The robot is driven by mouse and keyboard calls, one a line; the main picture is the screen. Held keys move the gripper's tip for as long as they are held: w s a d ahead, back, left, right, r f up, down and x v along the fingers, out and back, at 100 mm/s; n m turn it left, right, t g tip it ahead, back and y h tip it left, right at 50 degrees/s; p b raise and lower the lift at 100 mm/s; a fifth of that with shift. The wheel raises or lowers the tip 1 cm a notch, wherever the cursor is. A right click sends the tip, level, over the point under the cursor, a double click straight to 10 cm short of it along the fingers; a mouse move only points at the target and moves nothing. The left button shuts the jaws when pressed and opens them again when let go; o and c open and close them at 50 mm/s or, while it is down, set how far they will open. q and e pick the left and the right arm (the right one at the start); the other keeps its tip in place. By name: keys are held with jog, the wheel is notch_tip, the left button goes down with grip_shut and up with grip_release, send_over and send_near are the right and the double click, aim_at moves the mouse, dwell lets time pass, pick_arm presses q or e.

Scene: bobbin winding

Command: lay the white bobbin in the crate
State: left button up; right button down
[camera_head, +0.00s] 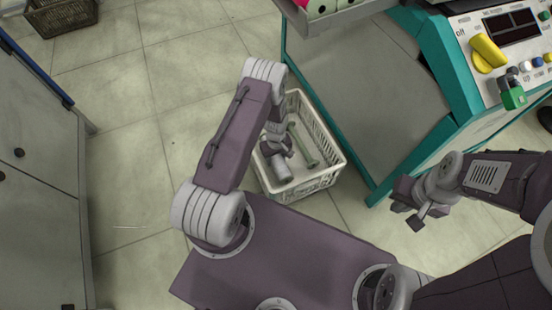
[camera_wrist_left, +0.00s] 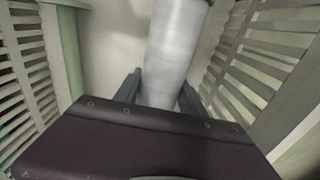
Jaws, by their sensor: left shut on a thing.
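The white crate (camera_head: 327,178) stands on the floor beside the machine, with slatted walls. My left gripper (camera_head: 279,158) reaches down inside it. In the left wrist view the left gripper (camera_wrist_left: 160,92) is shut on the white bobbin (camera_wrist_left: 176,45), with one finger on each side. The white bobbin also shows in the head view (camera_head: 283,172), low within the crate; whether it touches the crate floor I cannot tell. A pale green bobbin (camera_head: 303,145) lies in the crate to its right and shows at the left in the wrist view (camera_wrist_left: 72,45). My right gripper (camera_head: 411,204) is empty, its fingers apart, above the floor.
The teal and grey machine (camera_head: 375,85) stands right behind the crate, with a control panel (camera_head: 510,35) at the upper right. A grey cabinet (camera_head: 38,170) is at the left. A brown basket (camera_head: 62,15) stands at the far left. The tiled floor between is clear.

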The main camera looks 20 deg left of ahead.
pick_arm(q)
jog(key=shift+f, duration=0.4)
jog(key=o, duration=1.5)
jog(key=shift+r, duration=0.1)
notch_tip(320, 180, up, 13)
jog(key=p, duration=0.9)
jog(key=shift+r, duration=0.1)
notch_tip(320, 180, up, 5)
jog(key=m, duration=0.1)
send_over(278, 156)
jog(key=s+d+r+m, duration=0.2)
jog(key=s+r+m, duration=0.15)
jog(key=r, duration=0.75)
jog(key=s+r+m, duration=0.1)
jog(key=s+r, duration=0.2)
jog(key=s+d+r+m, duration=0.1)
jog(key=s+r+m, duration=0.1)
jog(key=s, duration=0.1)
jog(key=s+r+m+t, duration=0.1)
jog(key=s+r+m, duration=0.1)
jog(key=s+r, duration=0.1)
jog(key=shift+s+d+r, duration=0.25)
jog(key=shift+s+r, duration=0.1)
